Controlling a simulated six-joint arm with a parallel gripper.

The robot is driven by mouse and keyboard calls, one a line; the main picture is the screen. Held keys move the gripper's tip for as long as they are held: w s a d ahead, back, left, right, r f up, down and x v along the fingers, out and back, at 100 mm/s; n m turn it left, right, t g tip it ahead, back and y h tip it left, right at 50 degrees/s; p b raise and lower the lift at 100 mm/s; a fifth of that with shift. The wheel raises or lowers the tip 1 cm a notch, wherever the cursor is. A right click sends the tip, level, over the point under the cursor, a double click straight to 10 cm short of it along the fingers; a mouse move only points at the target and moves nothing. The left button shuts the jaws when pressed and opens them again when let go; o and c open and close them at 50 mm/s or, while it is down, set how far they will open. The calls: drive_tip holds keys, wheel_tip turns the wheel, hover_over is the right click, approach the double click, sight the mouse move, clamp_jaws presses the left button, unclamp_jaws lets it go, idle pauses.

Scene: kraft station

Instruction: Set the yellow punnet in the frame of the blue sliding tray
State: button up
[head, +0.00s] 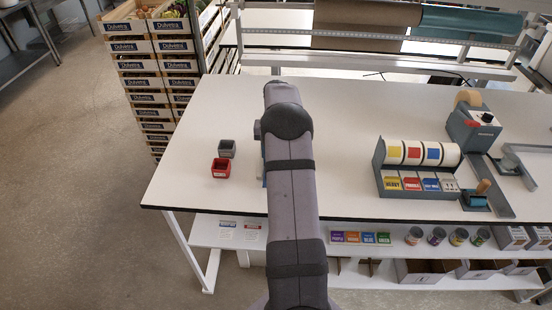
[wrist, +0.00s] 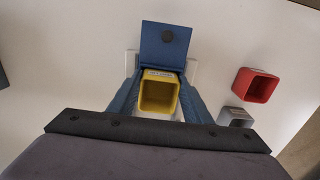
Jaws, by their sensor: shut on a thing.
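In the wrist view the yellow punnet (wrist: 158,111) is open-topped, with a pale label on its far rim. My gripper (wrist: 159,93) is shut on it, one blue finger on each side. Just beyond the punnet is the blue sliding tray (wrist: 150,40), a flat blue panel with a dark round knob. White strips show at both sides of the tray's near part. The punnet and fingers hide that near part, and I cannot tell whether the punnet is seated in the frame or held above it. In the head view my arm hides the gripper and the punnet.
A red punnet (head: 221,168) and a grey punnet (head: 227,148) stand left of my arm, near the table's left edge. A label roll rack (head: 420,193) and a tape dispenser (head: 475,132) stand to the right. The table (head: 350,110) is clear between.

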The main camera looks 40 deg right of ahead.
drive_tip(key=o, duration=1.1)
drive_tip(key=shift+o, duration=0.2)
wheel_tip(320, 180, up, 8)
drive_tip(key=p, duration=0.6)
drive_tip(key=shift+a, duration=0.1)
